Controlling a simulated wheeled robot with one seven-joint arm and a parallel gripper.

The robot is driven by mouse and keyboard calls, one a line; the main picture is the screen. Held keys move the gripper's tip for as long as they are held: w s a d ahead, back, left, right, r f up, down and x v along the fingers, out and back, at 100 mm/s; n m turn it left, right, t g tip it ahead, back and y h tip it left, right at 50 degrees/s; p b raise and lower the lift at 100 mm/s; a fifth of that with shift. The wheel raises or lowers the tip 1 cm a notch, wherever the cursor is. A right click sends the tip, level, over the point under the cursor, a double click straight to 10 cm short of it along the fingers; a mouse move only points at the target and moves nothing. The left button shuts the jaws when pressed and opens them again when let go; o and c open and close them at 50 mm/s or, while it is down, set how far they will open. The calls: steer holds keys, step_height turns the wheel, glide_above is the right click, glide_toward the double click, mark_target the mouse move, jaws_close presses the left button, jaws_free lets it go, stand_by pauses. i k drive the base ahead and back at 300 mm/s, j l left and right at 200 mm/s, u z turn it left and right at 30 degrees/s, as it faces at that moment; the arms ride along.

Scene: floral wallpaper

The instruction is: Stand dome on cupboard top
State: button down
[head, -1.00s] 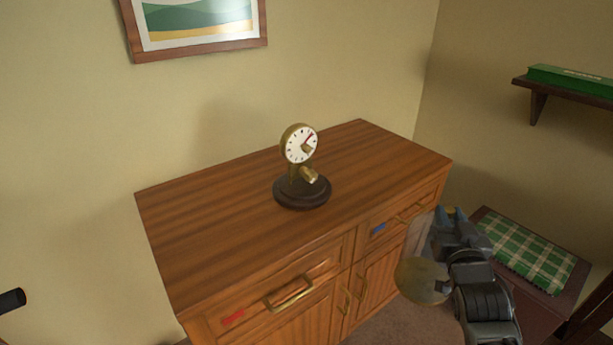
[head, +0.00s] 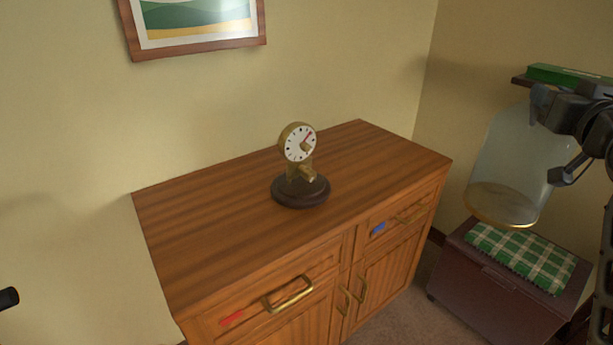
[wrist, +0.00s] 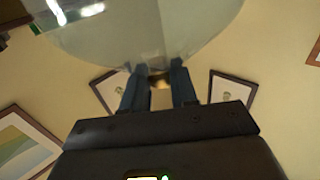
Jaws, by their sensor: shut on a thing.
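The glass dome (head: 518,165) is clear with a brass rim around its open bottom. It hangs in the air at the right in the head view, slightly tilted, to the right of the cupboard. My gripper (head: 545,100) is shut on the dome near its top. In the wrist view my gripper (wrist: 158,82) closes on a small brass knob, and the dome (wrist: 140,35) fills the top of the picture. The wooden cupboard top (head: 215,225) holds a clock (head: 298,142) with a white face on a dark round base (head: 300,192).
A dark chest (head: 490,290) with a green checked cloth (head: 525,255) stands right of the cupboard, below the dome. A wall shelf with a green box (head: 565,75) is behind my gripper. The cupboard top is bare around the clock. A picture (head: 197,25) hangs above.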

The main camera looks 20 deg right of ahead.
mark_target(377, 159)
steer(key=i, duration=1)
